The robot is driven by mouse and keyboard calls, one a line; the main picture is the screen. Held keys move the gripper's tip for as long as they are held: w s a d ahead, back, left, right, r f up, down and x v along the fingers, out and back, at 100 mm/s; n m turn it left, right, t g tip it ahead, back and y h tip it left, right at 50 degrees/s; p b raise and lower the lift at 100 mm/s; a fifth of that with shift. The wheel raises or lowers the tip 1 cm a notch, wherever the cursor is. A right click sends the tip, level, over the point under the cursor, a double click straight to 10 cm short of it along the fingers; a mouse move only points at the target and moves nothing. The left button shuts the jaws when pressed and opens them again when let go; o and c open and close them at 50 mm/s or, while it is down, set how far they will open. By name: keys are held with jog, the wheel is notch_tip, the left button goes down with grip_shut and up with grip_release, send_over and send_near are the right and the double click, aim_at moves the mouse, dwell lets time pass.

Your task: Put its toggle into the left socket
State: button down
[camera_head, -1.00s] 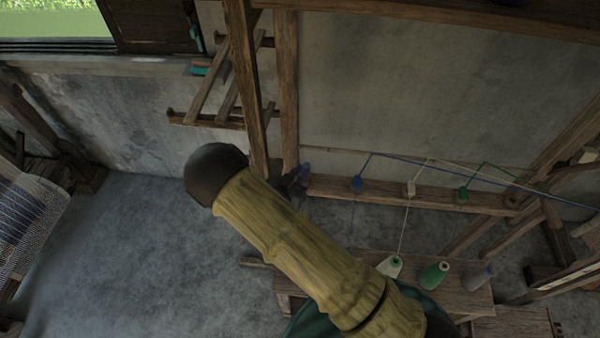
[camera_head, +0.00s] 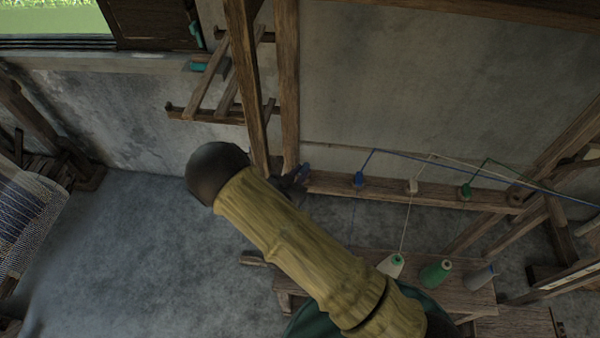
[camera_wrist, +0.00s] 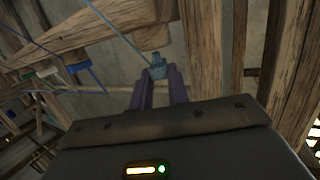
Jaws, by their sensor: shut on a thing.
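A small blue toggle (camera_wrist: 157,70) sits between the two purple fingertips of my gripper (camera_wrist: 158,88) in the wrist view, and the gripper is shut on it. A thin blue thread (camera_wrist: 112,28) runs from the toggle up to the left. A wooden block (camera_wrist: 149,38) on the underside of a beam is just beyond the toggle, apart from it in the picture; I cannot tell if it is the left socket. In the head view, my gripper (camera_head: 298,178) is near the left end of a rail (camera_head: 390,190), partly hidden by my arm.
Blue (camera_head: 359,181), white (camera_head: 412,187) and green (camera_head: 465,191) pieces with threads stand along the rail. Below are thread cones, one white-green (camera_head: 391,266) and one green (camera_head: 435,272), on a wooden bench (camera_head: 460,297). An upright post (camera_head: 286,90) rises close to my gripper.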

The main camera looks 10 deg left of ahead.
jog(key=shift+f+b, duration=0.65)
jog(key=shift+f, duration=0.05)
jog(key=shift+s, duration=0.15)
dwell(0.6)
jog(key=c, duration=0.8)
grip_release()
